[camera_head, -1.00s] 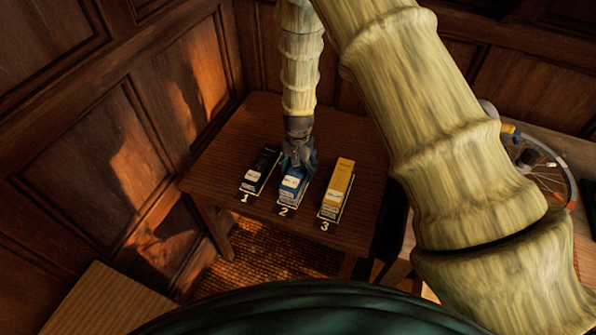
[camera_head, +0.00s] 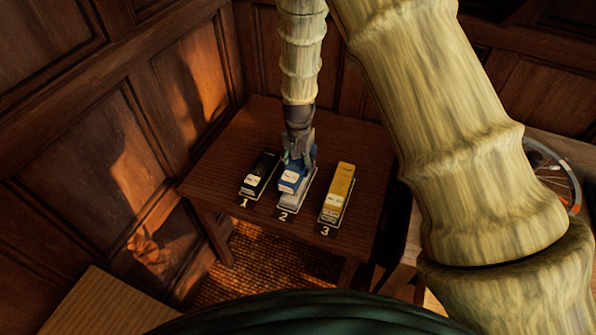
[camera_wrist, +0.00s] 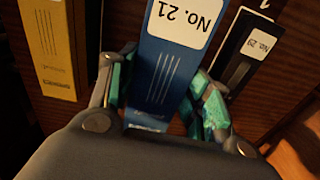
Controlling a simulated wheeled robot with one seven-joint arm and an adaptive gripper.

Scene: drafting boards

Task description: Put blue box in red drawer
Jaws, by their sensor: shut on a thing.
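The blue box (camera_head: 290,181) is in my gripper (camera_head: 299,158), above the outlined spot marked 2 on the dark wooden table. In the wrist view the blue box (camera_wrist: 168,70) carries a white "No. 21" label and sits between the teal pads of my gripper (camera_wrist: 167,100). My gripper is shut on it. The box appears raised off the table, with the grey outlined spot (camera_head: 289,208) showing beneath it. No red drawer is visible in these views.
A black box (camera_head: 261,173) stands at spot 1 to the left and a yellow box (camera_head: 338,190) at spot 3 to the right. The wooden table (camera_head: 222,166) stands against panelled walls. A wheel-like object (camera_head: 556,172) lies on another surface at the right.

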